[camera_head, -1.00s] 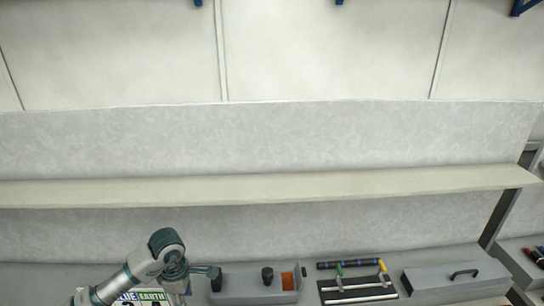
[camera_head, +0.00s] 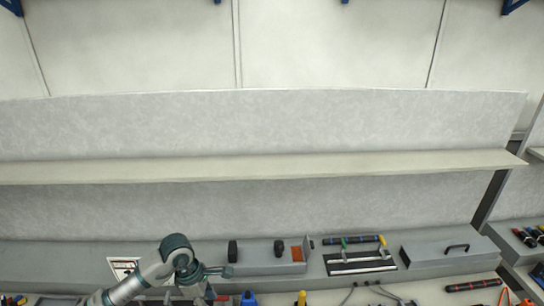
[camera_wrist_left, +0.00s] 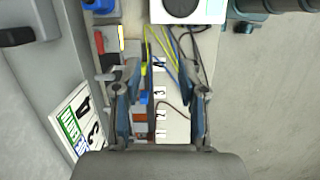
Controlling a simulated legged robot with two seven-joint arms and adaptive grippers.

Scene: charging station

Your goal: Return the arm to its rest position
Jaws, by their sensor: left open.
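My left gripper (camera_head: 222,283) is at the end of the arm that comes in from the lower left in the head view. It is open. In the left wrist view its two fingers (camera_wrist_left: 160,80) stand apart above the bench, and I see nothing held between them. Cables and a numbered strip (camera_wrist_left: 160,100) lie below the gap between the fingers. My right gripper is not in view.
A grey shelf (camera_head: 270,168) runs across above the bench. At the back of the bench stand a grey box with a handle (camera_head: 447,252), a rack with rods (camera_head: 360,258) and a fixture with black knobs (camera_head: 262,262). A sign (camera_wrist_left: 75,120) lies left of the gripper.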

